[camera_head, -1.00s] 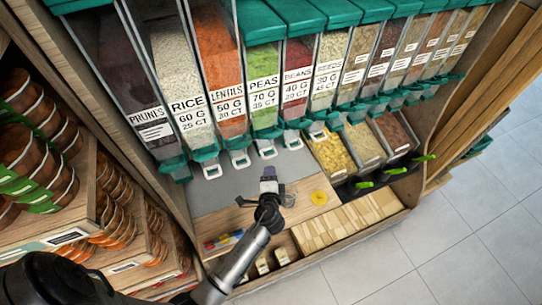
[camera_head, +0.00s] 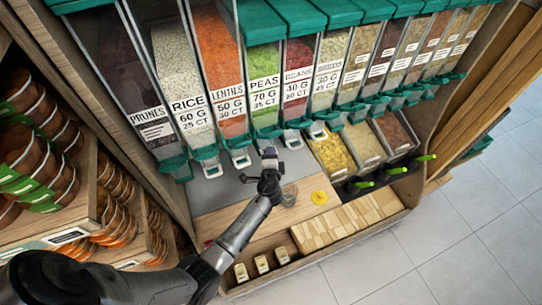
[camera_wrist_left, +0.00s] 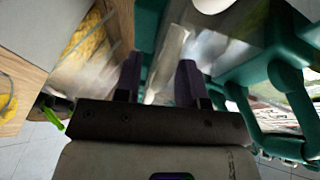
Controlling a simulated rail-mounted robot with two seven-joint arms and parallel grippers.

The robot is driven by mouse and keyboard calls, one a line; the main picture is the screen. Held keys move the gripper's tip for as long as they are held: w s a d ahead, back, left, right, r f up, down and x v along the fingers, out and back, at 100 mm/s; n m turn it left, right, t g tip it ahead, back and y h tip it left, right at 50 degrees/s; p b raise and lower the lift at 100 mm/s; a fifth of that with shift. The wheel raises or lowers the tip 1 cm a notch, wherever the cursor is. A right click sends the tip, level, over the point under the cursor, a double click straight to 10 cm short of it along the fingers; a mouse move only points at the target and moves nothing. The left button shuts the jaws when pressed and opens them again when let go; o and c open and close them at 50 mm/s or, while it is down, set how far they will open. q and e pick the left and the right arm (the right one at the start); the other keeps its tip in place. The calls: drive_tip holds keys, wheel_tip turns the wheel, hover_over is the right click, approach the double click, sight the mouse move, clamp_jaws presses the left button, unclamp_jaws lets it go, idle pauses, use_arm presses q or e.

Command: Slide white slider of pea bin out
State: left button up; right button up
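The pea bin (camera_head: 264,60) is a clear dispenser full of green peas, labelled PEAS, with a teal spout (camera_head: 268,132) at its bottom. Its white slider is mostly hidden behind my left gripper (camera_head: 269,153) in the head view. In the left wrist view, the left gripper's two dark fingers (camera_wrist_left: 160,78) stand apart, so it is open. A pale, whitish strip (camera_wrist_left: 169,58) shows between and beyond the fingers, near teal dispenser parts (camera_wrist_left: 277,80); I cannot tell for sure whether it is the slider or whether the fingers touch it. My right gripper is not in view.
Neighbouring bins of lentils (camera_head: 217,65) and beans (camera_head: 297,65) stand close on both sides, with their own white sliders. Open trays (camera_head: 331,152) with green-handled scoops lie to the right.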

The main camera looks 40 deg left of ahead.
use_arm(q)
drive_tip(key=shift+c, duration=0.3)
clamp_jaws()
drive_tip(key=shift+f, duration=0.1)
